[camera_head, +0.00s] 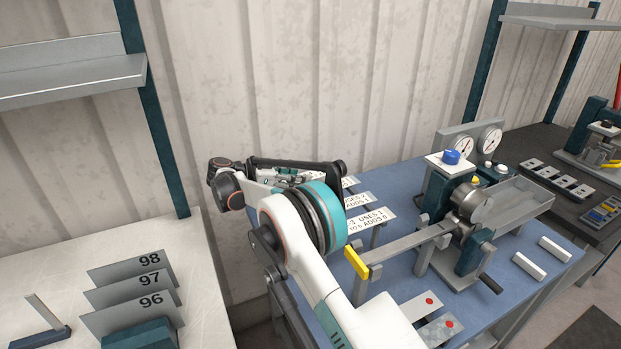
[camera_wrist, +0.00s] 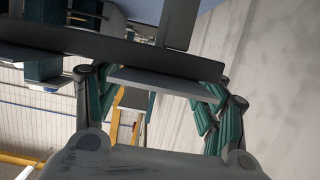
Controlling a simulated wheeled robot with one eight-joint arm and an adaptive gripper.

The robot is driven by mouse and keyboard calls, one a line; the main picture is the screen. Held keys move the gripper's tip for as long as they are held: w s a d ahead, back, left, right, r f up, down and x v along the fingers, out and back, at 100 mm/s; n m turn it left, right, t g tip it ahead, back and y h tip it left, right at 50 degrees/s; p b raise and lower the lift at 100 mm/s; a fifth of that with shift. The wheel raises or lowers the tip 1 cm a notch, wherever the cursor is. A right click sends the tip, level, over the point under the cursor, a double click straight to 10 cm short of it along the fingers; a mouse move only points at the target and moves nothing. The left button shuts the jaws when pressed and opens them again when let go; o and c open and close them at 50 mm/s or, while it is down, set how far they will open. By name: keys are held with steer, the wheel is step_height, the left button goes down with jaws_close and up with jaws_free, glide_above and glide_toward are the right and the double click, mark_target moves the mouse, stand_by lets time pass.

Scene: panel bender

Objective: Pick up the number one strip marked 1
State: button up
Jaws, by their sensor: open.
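My gripper (camera_wrist: 160,90) is open in the wrist view, with its teal fingers spread left and right. A pale grey flat piece (camera_wrist: 165,82) spans the space between the fingers; I cannot read a mark on it or tell whether the fingers touch it. In the head view my gripper is mostly hidden behind my arm, at the far left edge of the blue bench. The end of a white label plate (camera_head: 349,182) shows just right of my arm there. Its text is mostly covered, and I cannot make out the strip marked 1.
Label plates reading "USES 2 ADDS 3" (camera_head: 357,201) and "3 USES 1 TO 5 ADDS 0" (camera_head: 371,220) stand nearby. A bender with a yellow-tipped bar (camera_head: 357,262) stands on the blue bench (camera_head: 404,186). Plates numbered 96 to 98 (camera_head: 140,280) stand on the left table.

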mark_target(315, 175)
steer(key=x, duration=0.3)
steer(key=shift+w+d+f+b, duration=0.1)
steer(key=shift+d+b, duration=0.1)
steer(key=shift+b, duration=0.1)
steer(key=c, duration=1.2)
